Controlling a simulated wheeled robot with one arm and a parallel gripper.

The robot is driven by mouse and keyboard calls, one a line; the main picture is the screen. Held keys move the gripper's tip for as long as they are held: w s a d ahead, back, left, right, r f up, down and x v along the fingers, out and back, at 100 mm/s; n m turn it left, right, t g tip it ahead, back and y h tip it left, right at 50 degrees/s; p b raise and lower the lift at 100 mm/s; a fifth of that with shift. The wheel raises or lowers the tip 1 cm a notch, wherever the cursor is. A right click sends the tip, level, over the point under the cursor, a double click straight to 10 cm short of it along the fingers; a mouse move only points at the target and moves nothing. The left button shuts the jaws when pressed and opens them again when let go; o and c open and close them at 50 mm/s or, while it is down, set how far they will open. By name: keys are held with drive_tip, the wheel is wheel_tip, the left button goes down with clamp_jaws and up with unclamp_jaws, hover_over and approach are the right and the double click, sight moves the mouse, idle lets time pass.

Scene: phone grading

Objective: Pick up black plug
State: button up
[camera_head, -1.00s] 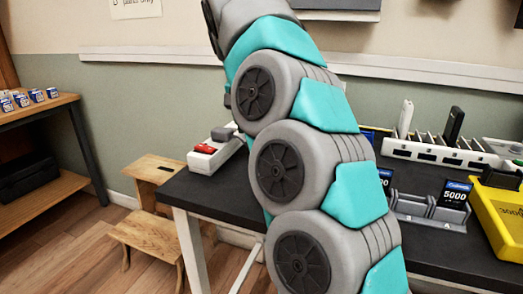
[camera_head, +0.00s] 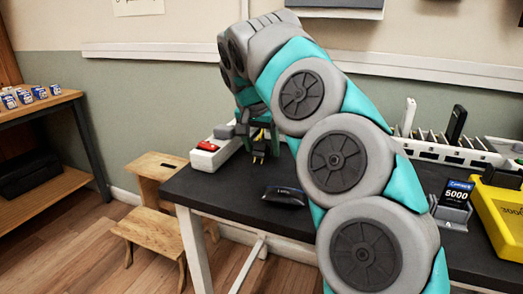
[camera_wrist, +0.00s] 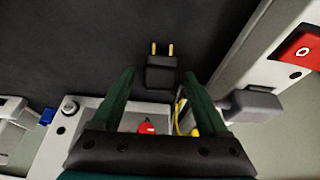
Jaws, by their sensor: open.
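The black plug (camera_wrist: 160,72) shows in the wrist view with two gold prongs pointing to the top of the picture, against the dark table top. My gripper (camera_wrist: 159,76) is open, its two green fingers on either side of the plug with gaps on both sides; I cannot tell the height between them. In the head view my gripper (camera_head: 258,136) is over the back left of the table, beside the power strip, and largely hides the plug there.
A white power strip (camera_head: 222,155) with a red switch (camera_head: 206,146) and a grey plug (camera_wrist: 253,105) lies close to my gripper. A dark pouch (camera_head: 284,196) lies on the black table (camera_head: 220,192). A yellow tray (camera_head: 497,216) and white rack (camera_head: 432,152) stand right.

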clamp_jaws()
idle(0.5)
